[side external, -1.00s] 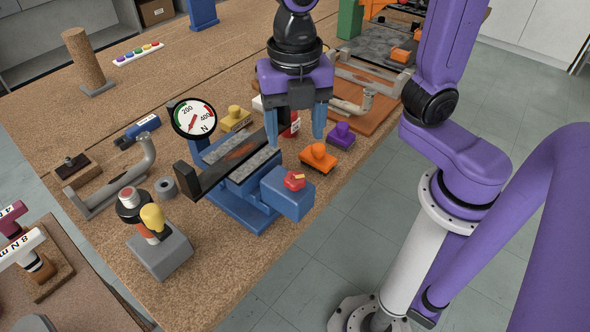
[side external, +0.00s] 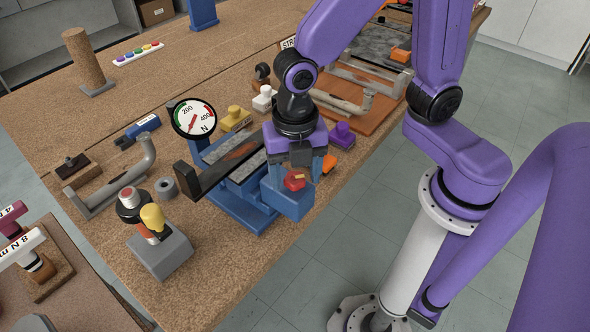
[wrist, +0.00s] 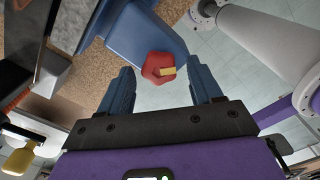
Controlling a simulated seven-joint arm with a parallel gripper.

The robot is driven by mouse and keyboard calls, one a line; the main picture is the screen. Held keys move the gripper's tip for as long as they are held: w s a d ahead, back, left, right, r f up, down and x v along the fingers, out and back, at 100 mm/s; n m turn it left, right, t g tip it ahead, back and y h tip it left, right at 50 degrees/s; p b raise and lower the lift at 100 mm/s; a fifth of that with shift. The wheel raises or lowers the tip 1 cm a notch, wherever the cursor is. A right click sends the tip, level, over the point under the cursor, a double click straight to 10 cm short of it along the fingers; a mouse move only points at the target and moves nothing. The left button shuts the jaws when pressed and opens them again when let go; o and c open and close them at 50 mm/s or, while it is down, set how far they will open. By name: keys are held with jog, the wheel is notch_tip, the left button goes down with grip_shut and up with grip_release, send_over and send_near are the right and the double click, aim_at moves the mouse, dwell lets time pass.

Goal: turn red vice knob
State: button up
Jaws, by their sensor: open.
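The blue vice (side external: 238,207) stands on the cork-topped bench with grey jaw plates. Its red knob (side external: 295,180), with a yellow mark, sits on the blue block at the vice's near right end. In the wrist view the red knob (wrist: 157,67) lies ahead of and between the two blue fingers. My gripper (side external: 298,172) is open and empty, pointing down just above and around the knob's place. In the wrist view my gripper (wrist: 163,88) shows a gap on both sides of the knob, with no contact visible.
A round force gauge (side external: 194,118) stands behind the vice. A grey box with a yellow-knobbed lever (side external: 153,218) is at the left. Purple (side external: 342,134), yellow (side external: 236,118) and orange (side external: 341,161) knobbed blocks stand close behind. The bench edge drops off at the right.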

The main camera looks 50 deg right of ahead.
jog(key=c, duration=1)
jog(key=shift+c, duration=0.2)
jog(key=m, duration=0.6)
jog(key=shift+w+m, duration=0.1)
jog(key=shift+m, duration=0.3)
jog(key=m, duration=1)
jog(key=shift+m, duration=0.4)
jog(key=m, duration=0.3)
jog(key=shift+m, duration=0.3)
jog(key=m, duration=0.4)
jog(key=shift+d+m, duration=0.1)
jog(key=shift+m, duration=2.1)
